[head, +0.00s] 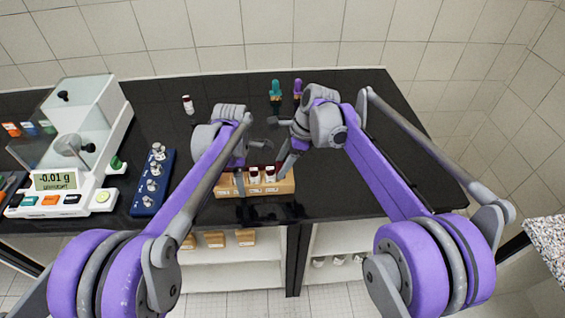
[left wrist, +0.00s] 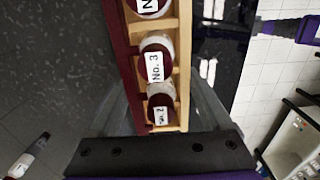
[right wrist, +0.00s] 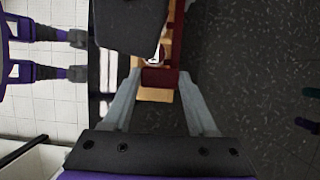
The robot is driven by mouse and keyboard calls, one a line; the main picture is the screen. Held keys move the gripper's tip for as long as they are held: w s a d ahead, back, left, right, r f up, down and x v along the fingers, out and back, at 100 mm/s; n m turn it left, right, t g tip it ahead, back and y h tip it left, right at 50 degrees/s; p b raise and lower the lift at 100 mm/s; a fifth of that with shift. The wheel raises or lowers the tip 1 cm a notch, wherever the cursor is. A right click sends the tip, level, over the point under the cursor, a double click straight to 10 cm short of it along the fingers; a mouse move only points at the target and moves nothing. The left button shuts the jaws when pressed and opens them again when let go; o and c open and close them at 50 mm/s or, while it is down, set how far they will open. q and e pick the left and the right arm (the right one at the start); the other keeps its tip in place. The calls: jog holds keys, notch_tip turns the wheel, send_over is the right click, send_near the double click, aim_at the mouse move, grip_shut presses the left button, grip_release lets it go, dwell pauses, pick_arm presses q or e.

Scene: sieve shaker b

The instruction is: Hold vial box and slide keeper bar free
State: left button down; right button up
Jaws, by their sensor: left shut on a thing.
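The wooden vial box (head: 255,190) stands near the bench's front edge with several white-labelled vials in it. In the left wrist view, vials marked No. 3 (left wrist: 155,67) and No. 2 (left wrist: 161,109) show, with the dark red keeper bar (left wrist: 120,45) along the box's side. My left gripper (head: 238,180) is shut on the box's left end, its fingers on either side. My right gripper (head: 287,166) is at the box's right end. In the right wrist view its fingers (right wrist: 160,82) stand open on either side of the bar's dark red end (right wrist: 160,77); contact is unclear.
A balance (head: 65,182) and a blue rack with metal knobs (head: 150,190) stand to the left. A loose vial (head: 188,104), a teal item (head: 276,90) and a purple item (head: 298,88) stand farther back. The black bench (head: 350,180) is clear on the right.

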grip_shut()
jog(key=shift+d, duration=1)
jog(key=o, duration=0.6)
grip_release()
jog(key=shift+a, duration=0.1)
jog(key=v, duration=1.2)
jog(key=shift+r, duration=0.1)
